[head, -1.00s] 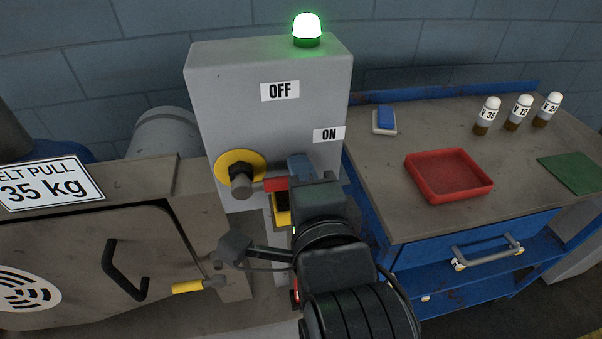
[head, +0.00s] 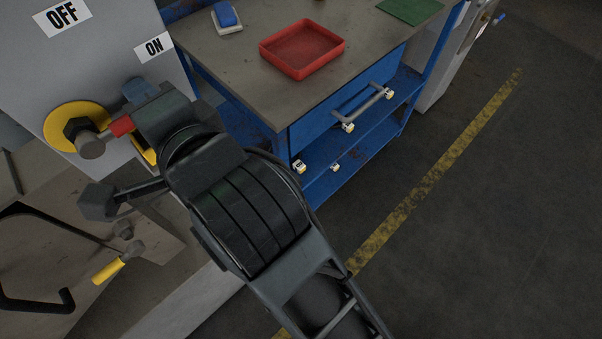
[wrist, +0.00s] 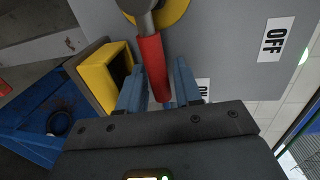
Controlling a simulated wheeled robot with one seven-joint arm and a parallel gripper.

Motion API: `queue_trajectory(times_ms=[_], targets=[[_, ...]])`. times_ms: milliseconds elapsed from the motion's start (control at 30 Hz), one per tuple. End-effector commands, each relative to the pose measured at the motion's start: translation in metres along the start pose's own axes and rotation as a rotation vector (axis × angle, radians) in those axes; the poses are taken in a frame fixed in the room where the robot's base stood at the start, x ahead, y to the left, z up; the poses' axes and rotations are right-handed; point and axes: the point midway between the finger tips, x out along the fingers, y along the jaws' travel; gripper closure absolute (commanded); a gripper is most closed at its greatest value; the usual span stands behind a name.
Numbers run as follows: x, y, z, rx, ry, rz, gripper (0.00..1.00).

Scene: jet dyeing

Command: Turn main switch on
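The main switch is a yellow disc (head: 62,124) with a dark hub and a grey lever ending in a red handle (head: 121,126), on a grey cabinet (head: 110,60). The lever points right, roughly sideways, below the ON label (head: 154,46); the OFF label (head: 62,15) is higher up. My gripper (head: 137,98) is at the red handle. In the wrist view the red handle (wrist: 153,65) lies between my two blue fingers (wrist: 160,78). The fingers stand apart, with a gap on the right finger's side. The head view partly hides the fingers behind my wrist.
A yellow box-like part (wrist: 100,75) sits close beside the left finger in the wrist view. A blue workbench (head: 260,95) with a red tray (head: 302,50) stands right of the cabinet. A yellow-gripped lever (head: 108,271) is at lower left. Open floor (head: 480,230) lies right.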

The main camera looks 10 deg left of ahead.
Motion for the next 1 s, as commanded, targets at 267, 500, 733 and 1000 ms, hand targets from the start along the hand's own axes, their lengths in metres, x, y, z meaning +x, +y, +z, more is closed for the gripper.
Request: queue_trajectory(times_ms=[267,500,733,1000], targets=[[-0.002,-0.008,0.001,-0.16,0.031,0.006,0.57],[-0.007,-0.037,0.012,-0.524,0.102,0.001,0.57],[-0.012,-0.059,0.031,-0.876,0.171,0.0,0.57],[-0.015,-0.074,0.062,-1.303,0.253,0.0,0.57]])
